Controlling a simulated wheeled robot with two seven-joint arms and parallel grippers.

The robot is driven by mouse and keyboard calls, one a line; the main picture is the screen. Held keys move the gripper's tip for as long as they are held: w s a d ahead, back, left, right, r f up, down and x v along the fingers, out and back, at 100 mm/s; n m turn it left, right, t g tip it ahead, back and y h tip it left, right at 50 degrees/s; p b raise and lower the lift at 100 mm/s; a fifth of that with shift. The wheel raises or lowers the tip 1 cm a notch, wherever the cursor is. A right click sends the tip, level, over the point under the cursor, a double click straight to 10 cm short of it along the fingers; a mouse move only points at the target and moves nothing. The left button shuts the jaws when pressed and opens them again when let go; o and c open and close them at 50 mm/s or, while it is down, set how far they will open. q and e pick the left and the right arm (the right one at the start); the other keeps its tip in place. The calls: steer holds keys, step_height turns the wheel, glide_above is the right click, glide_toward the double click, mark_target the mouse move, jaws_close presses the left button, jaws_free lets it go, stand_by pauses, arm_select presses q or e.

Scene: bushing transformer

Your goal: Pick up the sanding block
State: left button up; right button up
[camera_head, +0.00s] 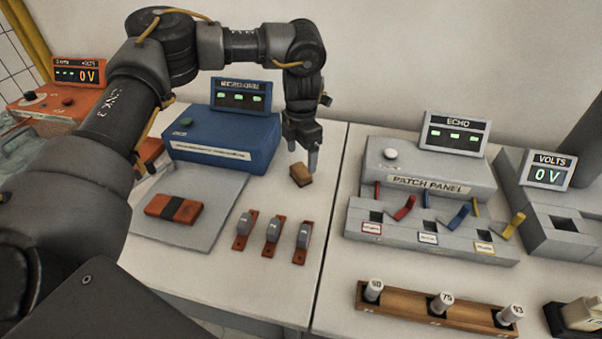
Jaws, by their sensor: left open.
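I cannot tell whether a fingertip touches the block. My right gripper is not in view.
The blue instrument (225,140) stands left of my left gripper. A grey tray (215,222) holds an orange-and-black block (174,208). Several small red-based switches (272,232) stand in front. A patch panel (430,190) and a wooden rack (405,302) are to the right.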

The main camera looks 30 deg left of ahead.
mark_target(301, 169)
arm_select(q)
steer(key=shift+s+f+p, duration=0.2)
steer(key=shift+f+p, duration=0.1)
steer(key=shift+f, duration=0.15)
step_height(301, 169, down, 4)
steer(key=shift+s+r+p, duration=0.15)
steer(key=shift+p, duration=0.45)
steer(key=shift+d+f, duration=0.1)
steer(key=shift+f, duration=0.3)
steer(key=c, duration=1.1)
steer(key=shift+c, duration=0.2)
steer(key=shift+r, duration=0.1)
